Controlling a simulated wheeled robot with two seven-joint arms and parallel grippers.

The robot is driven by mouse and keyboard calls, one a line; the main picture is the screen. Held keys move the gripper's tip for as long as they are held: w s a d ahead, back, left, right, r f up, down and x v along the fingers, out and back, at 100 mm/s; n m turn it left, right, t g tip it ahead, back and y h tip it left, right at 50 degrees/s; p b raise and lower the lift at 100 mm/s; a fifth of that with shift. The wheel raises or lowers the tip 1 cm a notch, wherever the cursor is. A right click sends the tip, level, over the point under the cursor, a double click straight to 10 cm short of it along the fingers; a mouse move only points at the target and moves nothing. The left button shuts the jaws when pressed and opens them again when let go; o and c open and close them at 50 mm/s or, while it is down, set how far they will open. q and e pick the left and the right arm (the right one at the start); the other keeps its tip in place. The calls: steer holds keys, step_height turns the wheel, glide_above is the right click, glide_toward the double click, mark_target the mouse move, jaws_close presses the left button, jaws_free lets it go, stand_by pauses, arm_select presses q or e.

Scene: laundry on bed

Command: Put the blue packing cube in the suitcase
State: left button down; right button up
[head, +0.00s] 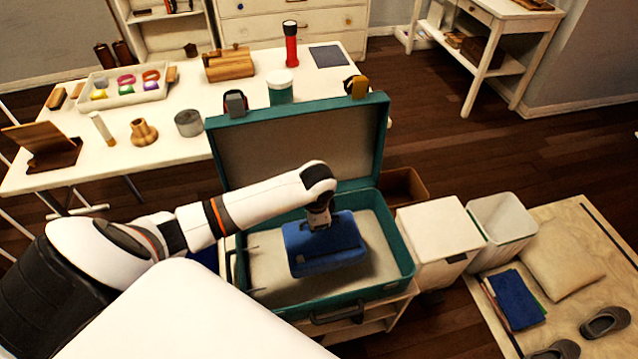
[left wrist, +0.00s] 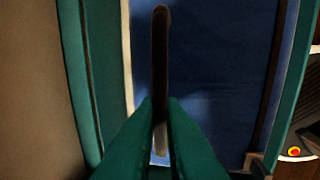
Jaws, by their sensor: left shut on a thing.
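The blue packing cube (head: 338,252) is over the light-lined base of the open teal suitcase (head: 404,276), within its walls as seen from the head. I cannot tell if it touches the bottom. My left gripper (head: 319,222) is shut on the cube's top handle. In the left wrist view, the green fingertips (left wrist: 160,103) pinch the dark handle strap, with the blue cube (left wrist: 220,60) below and teal suitcase walls (left wrist: 80,70) at the side. The suitcase lid (head: 300,140) stands raised at the back. My right gripper is not in view.
A white table (head: 60,178) behind holds a tray (head: 125,97), a green-white jar (head: 280,88) and a red flashlight (head: 291,50). A white lidded box (head: 440,232) and an open white bin (head: 503,222) stand right of the suitcase. The raised lid blocks the rear.

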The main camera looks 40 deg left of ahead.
mark_target(316, 235)
arm_select(q)
step_height(316, 235, down, 6)
steer(key=shift+r+b, duration=0.25)
steer(key=shift+b, duration=0.1)
steer(key=shift+f+b, duration=0.3)
steer(key=shift+f, duration=1.65)
steer(key=c, duration=1.5)
jaws_free()
steer(key=shift+c, duration=0.2)
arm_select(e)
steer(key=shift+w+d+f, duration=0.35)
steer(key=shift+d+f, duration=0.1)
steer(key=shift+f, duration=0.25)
arm_select(q)
steer(key=shift+r, duration=0.1)
steer(key=r, duration=0.4)
steer(key=s+d+r+p, duration=0.1)
steer(key=r, duration=0.2)
steer(key=r+p, duration=0.1)
steer(key=r, duration=0.3)
steer(key=shift+s+d+r, duration=0.3)
steer(key=shift+d+r, duration=0.05)
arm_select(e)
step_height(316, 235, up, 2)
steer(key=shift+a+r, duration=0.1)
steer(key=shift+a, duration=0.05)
